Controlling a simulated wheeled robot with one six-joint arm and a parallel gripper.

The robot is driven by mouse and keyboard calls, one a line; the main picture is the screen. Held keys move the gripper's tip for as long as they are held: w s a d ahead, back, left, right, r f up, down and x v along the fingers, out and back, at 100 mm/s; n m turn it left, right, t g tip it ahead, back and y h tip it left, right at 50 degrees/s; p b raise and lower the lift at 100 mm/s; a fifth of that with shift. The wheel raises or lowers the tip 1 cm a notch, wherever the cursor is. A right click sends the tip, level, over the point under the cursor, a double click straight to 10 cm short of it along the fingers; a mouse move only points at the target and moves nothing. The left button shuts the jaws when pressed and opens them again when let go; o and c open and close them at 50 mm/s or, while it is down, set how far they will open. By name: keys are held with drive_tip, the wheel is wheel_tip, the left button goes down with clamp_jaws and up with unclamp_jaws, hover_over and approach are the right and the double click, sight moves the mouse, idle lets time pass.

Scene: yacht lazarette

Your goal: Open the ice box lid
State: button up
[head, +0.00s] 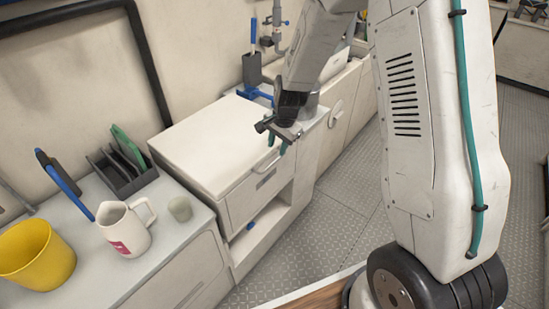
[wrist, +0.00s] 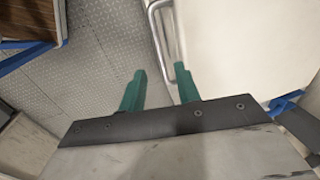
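The ice box (head: 235,205) is a white cabinet with a thick, flat cream lid (head: 205,140), which lies closed on top. A metal bar handle (head: 266,163) is at its front edge; in the wrist view the handle (wrist: 158,42) runs along the left edge of the pale lid (wrist: 240,45). My gripper (head: 277,143) is over the front right corner of the ice box. Its two teal fingers (wrist: 160,88) are apart with nothing held. The handle's near end appears just beyond and between the fingertips, close to the right one; I cannot tell whether they touch.
A blue-handled tool (head: 252,72) stands behind the lid. The metal floor (head: 325,235) in front is clear.

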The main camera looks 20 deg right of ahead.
sight(274, 162)
drive_tip(key=f, duration=0.4)
drive_tip(key=w+f, duration=0.1)
drive_tip(key=f, duration=0.1)
drive_tip(key=shift+a+f, duration=0.35)
drive_tip(key=shift+f, duration=0.05)
clamp_jaws()
